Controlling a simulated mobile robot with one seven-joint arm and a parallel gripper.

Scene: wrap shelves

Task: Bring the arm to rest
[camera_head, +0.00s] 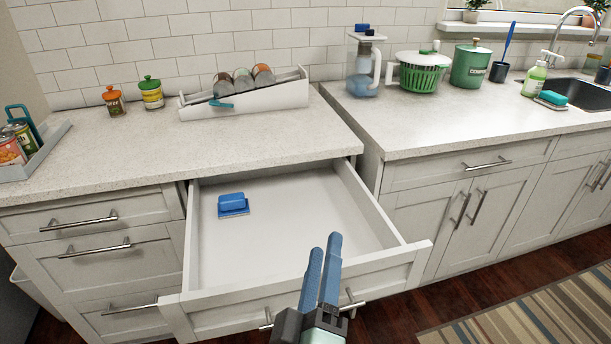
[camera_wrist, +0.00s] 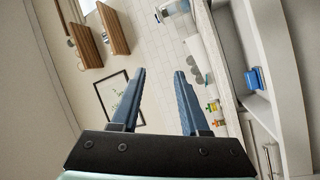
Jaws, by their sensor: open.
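My gripper (camera_head: 323,270) has two blue fingers and stands upright in front of the open drawer, near its front panel in the picture. In the wrist view my gripper (camera_wrist: 158,85) has its fingers apart with nothing between them. The white drawer (camera_head: 290,230) is pulled out under the counter. A small blue object (camera_head: 232,202) lies in its back left part, apart from my gripper. It also shows in the wrist view (camera_wrist: 255,79).
On the left counter (camera_head: 250,140) stand two lidded jars (camera_head: 151,93), a white rack (camera_head: 250,99) and a grey tray (camera_head: 38,150). The right counter (camera_head: 450,122) holds a blender-like jug (camera_head: 362,75), green containers (camera_head: 470,66) and a sink (camera_head: 585,95). Floor and a striped rug (camera_head: 540,315) lie at lower right.

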